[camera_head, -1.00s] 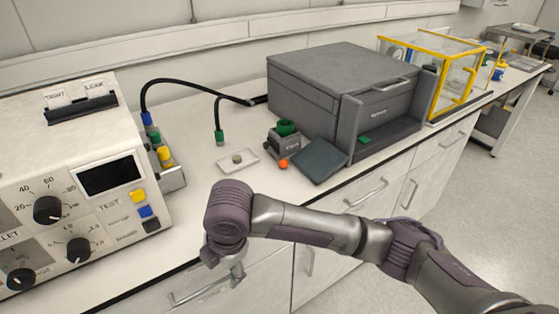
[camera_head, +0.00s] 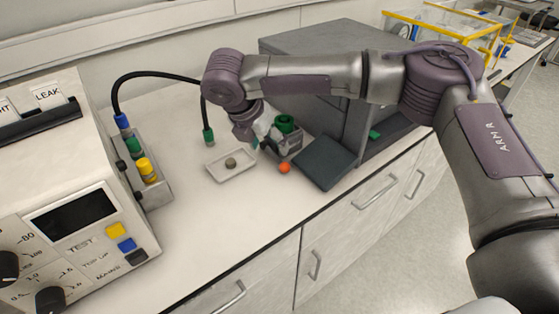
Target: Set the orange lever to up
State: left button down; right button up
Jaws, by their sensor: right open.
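The orange lever shows as a small round orange knob (camera_head: 284,168) low at the front of a small grey device (camera_head: 291,143) with a green round top (camera_head: 285,123). The lever's arm is not clearly visible, so I cannot tell its angle. My right gripper (camera_head: 264,141) points down just left of the grey device, above and to the left of the orange knob. It is open and apart from the knob, and nothing shows between its fingers. My wrist hides part of the bench behind. My left gripper is not in view.
A white tray (camera_head: 232,163) with a small round piece lies left of the device. A dark flat panel (camera_head: 325,163) stands close on the right, before a large grey box (camera_head: 300,41). A black cable with a green plug (camera_head: 208,136) hangs nearby. The bench front is clear.

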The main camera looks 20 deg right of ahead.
aim_at(281, 165)
jog(key=x, duration=0.4)
jog(key=shift+w+f, duration=0.1)
jog(key=shift+f, duration=0.15)
jog(key=x, duration=0.5)
jog(key=shift+w+d+f, duration=0.1)
jog(key=shift+d+f, duration=0.05)
jog(key=shift+f, duration=0.05)
jog(key=shift+w+d+f, duration=0.1)
jog(key=shift+f, duration=0.2)
jog(key=shift+w+d+f, duration=0.1)
jog(key=shift+f, duration=0.15)
jog(key=c, duration=1.2)
grip_shut()
jog(key=shift+r, duration=0.1)
